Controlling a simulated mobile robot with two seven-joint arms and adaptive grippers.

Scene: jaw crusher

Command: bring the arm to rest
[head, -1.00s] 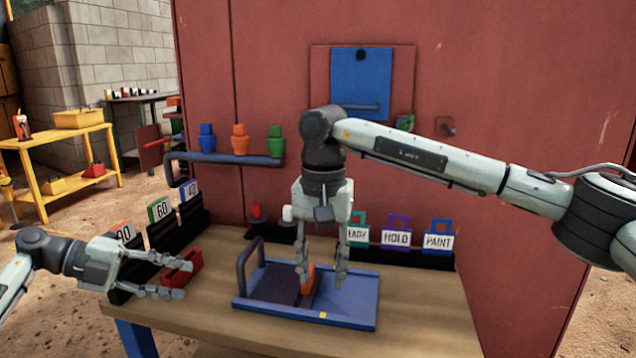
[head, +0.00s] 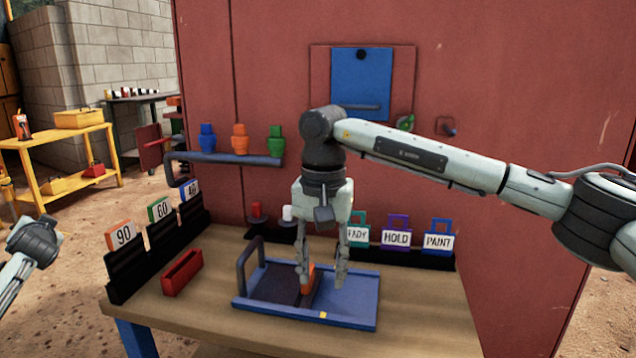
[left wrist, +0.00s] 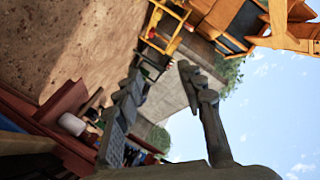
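My left arm shows only at the far left edge of the head view, beside the table, and I cannot make out its fingers there. In the left wrist view the left gripper (left wrist: 161,72) has its two fingers spread apart with nothing between them. My right gripper (head: 322,280) points down over the blue tray (head: 352,308) in the head view. Its fingers are apart. An orange piece (head: 308,279) stands in the tray near its left finger, partly hidden by it; I see no grip on it.
The wooden table (head: 420,305) carries a red bin (head: 181,273), number cards in black holders (head: 126,268) and labelled tags (head: 397,237) at the back. A red wall with a blue panel (head: 360,85) stands behind. A yellow bench (head: 65,153) is at far left.

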